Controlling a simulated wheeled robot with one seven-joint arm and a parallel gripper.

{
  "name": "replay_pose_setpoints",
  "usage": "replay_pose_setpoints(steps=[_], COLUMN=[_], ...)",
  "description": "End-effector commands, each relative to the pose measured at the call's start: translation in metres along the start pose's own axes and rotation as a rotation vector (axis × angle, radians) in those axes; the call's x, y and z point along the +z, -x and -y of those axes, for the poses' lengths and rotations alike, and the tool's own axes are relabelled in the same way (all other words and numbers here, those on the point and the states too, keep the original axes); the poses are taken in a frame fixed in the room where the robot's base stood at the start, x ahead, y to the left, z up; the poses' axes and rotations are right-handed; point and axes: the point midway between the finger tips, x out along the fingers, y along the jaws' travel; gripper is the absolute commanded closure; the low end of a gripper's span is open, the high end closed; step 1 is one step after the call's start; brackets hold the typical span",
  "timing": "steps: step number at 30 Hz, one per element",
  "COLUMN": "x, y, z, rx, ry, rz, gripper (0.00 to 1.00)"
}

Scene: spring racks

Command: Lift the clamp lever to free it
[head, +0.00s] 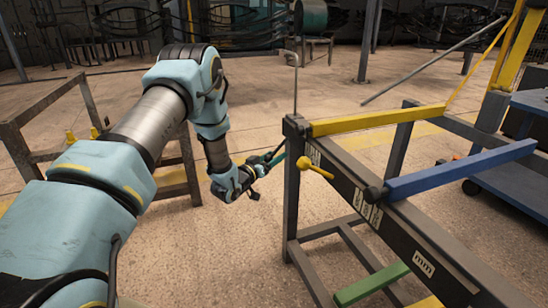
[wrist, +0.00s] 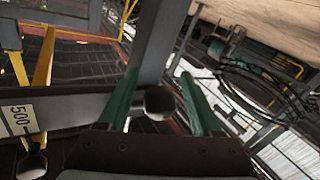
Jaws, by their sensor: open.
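A small yellow lever (head: 318,170) with a rounded hub sticks out from the near face of the dark rack beam, close to its left end post, in the head view; I take it to be the clamp lever. My gripper (head: 279,158) is just left of that post, with its teal fingers pointing at it. In the wrist view the two green fingers of my gripper (wrist: 160,88) are apart. A dark rounded knob (wrist: 158,103) shows between them, in front of a grey post; I cannot tell whether they touch it. Nothing is seen held.
A thin bent rod (head: 295,80) rises above the post. A brown frame (head: 45,110) stands left.

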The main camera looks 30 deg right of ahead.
Motion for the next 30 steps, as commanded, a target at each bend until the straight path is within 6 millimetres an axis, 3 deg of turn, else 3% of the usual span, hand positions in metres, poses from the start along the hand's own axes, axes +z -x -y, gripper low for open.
replay_pose_setpoints(steps=[8, 26, 30], x=[0.0001, -0.0001, -0.0001], y=[-0.0019, -0.0017, -0.0017], z=[-0.0001, -0.0001, -0.0001], rx=[0.0, 0.0, 0.0], ry=[0.0, 0.0, 0.0], rz=[0.0, 0.0, 0.0], gripper=[0.34, 0.99, 1.0])
